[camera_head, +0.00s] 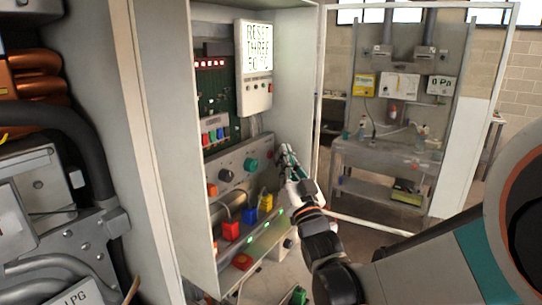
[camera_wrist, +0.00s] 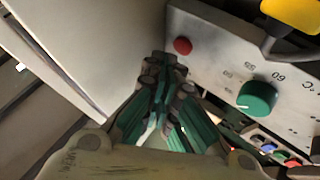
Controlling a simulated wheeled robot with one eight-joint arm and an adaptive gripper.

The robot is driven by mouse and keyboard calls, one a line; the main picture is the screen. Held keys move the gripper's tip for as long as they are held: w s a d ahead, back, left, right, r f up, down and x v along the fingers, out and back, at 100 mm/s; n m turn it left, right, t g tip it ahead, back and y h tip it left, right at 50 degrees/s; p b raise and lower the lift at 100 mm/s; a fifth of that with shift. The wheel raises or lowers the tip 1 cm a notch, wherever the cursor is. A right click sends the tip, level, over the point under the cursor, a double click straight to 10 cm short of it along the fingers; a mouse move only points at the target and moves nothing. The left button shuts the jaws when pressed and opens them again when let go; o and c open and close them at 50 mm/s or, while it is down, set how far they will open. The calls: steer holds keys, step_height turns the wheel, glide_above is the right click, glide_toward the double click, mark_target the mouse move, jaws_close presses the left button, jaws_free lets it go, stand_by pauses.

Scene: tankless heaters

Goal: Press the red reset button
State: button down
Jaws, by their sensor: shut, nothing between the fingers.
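In the wrist view a round red button (camera_wrist: 183,46) sits on a grey control panel (camera_wrist: 215,50), near its left end. My gripper (camera_wrist: 163,62) has its green fingers closed together and empty. The fingertips are just left of and below the button in the picture; I cannot tell whether they touch it. In the head view my gripper (camera_head: 285,151) is at the right end of the grey panel (camera_head: 225,160), right of the green knob (camera_head: 251,164).
The green knob (camera_wrist: 257,98) with printed numbers is close to the right of my fingers. A cabinet wall (camera_wrist: 110,45) rises on the left. In the head view, a lit display box (camera_head: 254,60) hangs above the panel; red, blue and yellow parts (camera_head: 231,230) are below.

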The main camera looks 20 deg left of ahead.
steer(key=shift+a, duration=0.1)
steer(key=shift+w+a, duration=0.15)
steer(key=shift+a, duration=0.2)
steer(key=shift+w+a, duration=0.15)
steer(key=shift+a, duration=0.2)
stand_by(0.7)
steer(key=shift+d, duration=0.15)
steer(key=shift+s+d+b, duration=0.3)
steer(key=shift+d+b, duration=0.05)
steer(key=shift+d, duration=0.3)
steer(key=shift+d, duration=0.1)
steer(key=shift+s+d, duration=0.25)
steer(key=shift+d, duration=0.5)
steer(key=shift+s+d, duration=0.3)
steer(key=shift+d, duration=0.45)
steer(key=shift+s+d, duration=0.25)
steer(key=shift+d, duration=0.5)
steer(key=shift+r, duration=0.15)
